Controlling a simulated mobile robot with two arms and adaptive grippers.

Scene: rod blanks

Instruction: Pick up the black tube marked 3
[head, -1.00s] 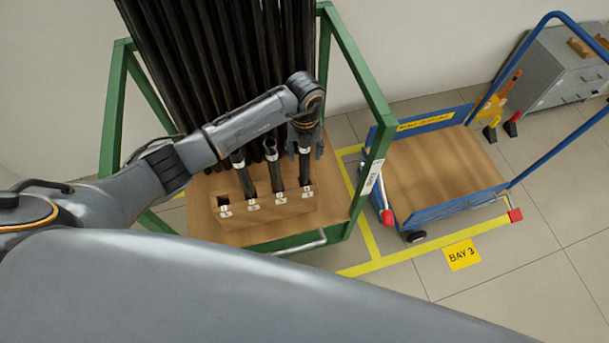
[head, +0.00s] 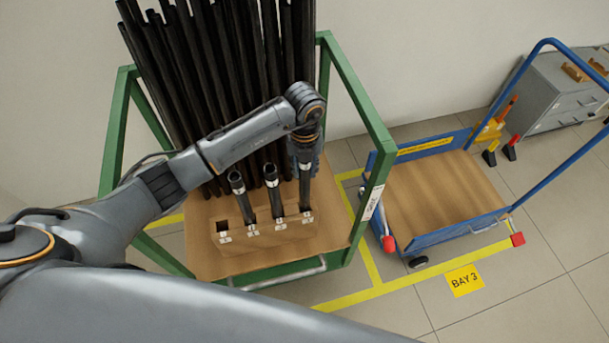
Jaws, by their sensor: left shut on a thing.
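A pale wooden block (head: 262,236) with a row of numbered holes stands on the cart's wooden deck. Three short black tubes stand in it: a left one (head: 238,190), a middle one (head: 272,190) and a right one (head: 305,190). The left-most hole (head: 222,226) is empty. The hole labels are too small to read surely, so I cannot tell which number is 3. My left gripper (head: 305,160) comes from above and is shut on the right tube near its white band. The tube is upright, its lower end at its hole. My right gripper is not in view.
Many long black rods (head: 215,80) stand behind the block inside a green-framed cart (head: 365,110). A blue trolley (head: 440,195) with a bare wooden deck stands to the right. A grey drawer cabinet (head: 565,95) is beyond it. Yellow floor tape surrounds the bay.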

